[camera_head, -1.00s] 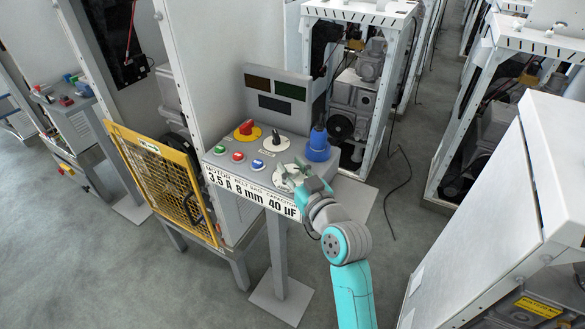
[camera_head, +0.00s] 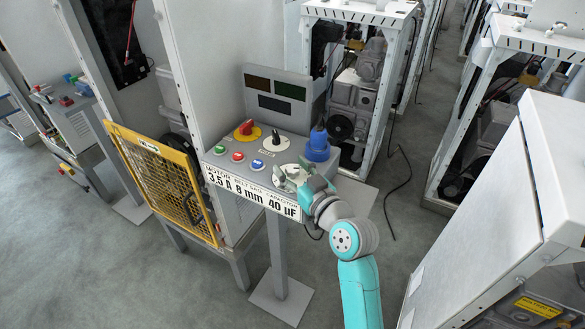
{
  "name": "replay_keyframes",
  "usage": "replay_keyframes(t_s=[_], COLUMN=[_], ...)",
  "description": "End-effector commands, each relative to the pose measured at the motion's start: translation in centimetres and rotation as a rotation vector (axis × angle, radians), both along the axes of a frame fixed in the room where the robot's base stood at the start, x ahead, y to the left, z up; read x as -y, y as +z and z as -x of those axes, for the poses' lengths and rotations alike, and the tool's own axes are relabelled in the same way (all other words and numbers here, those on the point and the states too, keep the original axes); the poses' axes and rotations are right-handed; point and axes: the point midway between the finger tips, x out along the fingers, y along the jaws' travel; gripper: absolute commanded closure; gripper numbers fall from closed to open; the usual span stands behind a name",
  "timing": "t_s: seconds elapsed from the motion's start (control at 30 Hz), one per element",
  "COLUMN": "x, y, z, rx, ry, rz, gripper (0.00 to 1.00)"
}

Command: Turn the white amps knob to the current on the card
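The card (camera_head: 250,191) on the front of the grey console (camera_head: 233,172) reads motor 3.5 A, belt gap 8 mm, capacitor 40 µF. My gripper (camera_head: 289,174) is low over a white round dial (camera_head: 287,168) at the console's front right. The gripper covers most of this dial, so its knob and pointer are hidden. A second white dial with a black knob (camera_head: 276,139) stands clear behind it. I cannot read the scale on either dial, and cannot tell which is in amps. The fingers are too small to tell whether they are shut on anything.
A red knob on a yellow plate (camera_head: 246,130) and green, red and blue buttons (camera_head: 238,156) are left of the dials. A dark display panel (camera_head: 277,93) rises behind. A yellow mesh guard (camera_head: 160,184) stands left.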

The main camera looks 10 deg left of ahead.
Motion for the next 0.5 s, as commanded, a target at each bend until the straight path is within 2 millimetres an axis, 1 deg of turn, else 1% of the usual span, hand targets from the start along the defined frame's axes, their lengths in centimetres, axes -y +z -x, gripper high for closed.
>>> replay_keyframes(t_s=[0.3, 0.43, 0.5], x=[0.1, 0.9, 1.7], y=[0.0, 0.0, -0.1], z=[0.2, 1.0, 1.8], rx=[0.000, 0.001, 0.000], ry=[0.000, -0.002, -0.002], rz=[0.000, 0.001, 0.001], gripper=[0.38, 0.38, 0.38])
